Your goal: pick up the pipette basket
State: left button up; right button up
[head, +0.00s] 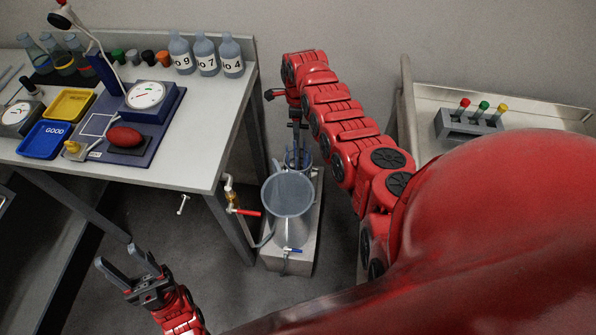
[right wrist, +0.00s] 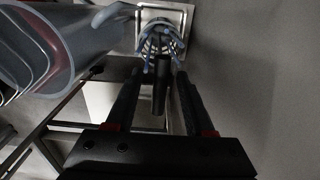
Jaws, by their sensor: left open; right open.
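The pipette basket (head: 303,158) is a small blue-grey wire basket on the pale stand, just behind the large clear cylinder (head: 288,195), which partly hides it. In the right wrist view the basket (right wrist: 160,38) shows beyond the fingertips, with bluish prongs. A dark upright bar (right wrist: 161,85), seemingly its handle, stands between the fingers. My right gripper (head: 297,145) points down above the basket; its fingers (right wrist: 158,75) are open on either side of the bar, and contact cannot be told. My left gripper (head: 117,254) is open and empty, low at the left.
The cylinder also shows close at the left in the right wrist view (right wrist: 45,50). A tap with a red handle (head: 248,212) juts out beside it. The lab table (head: 205,160) with bottles and trays is at left. A metal bench (head: 540,110) with a tube rack (head: 468,125) is at right.

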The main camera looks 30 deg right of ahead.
jog(key=shift+d+f+b, duration=0.1)
jog(key=shift+f+b, duration=0.55)
jog(key=shift+f, duration=0.85)
grip_shut()
dwell(0.4)
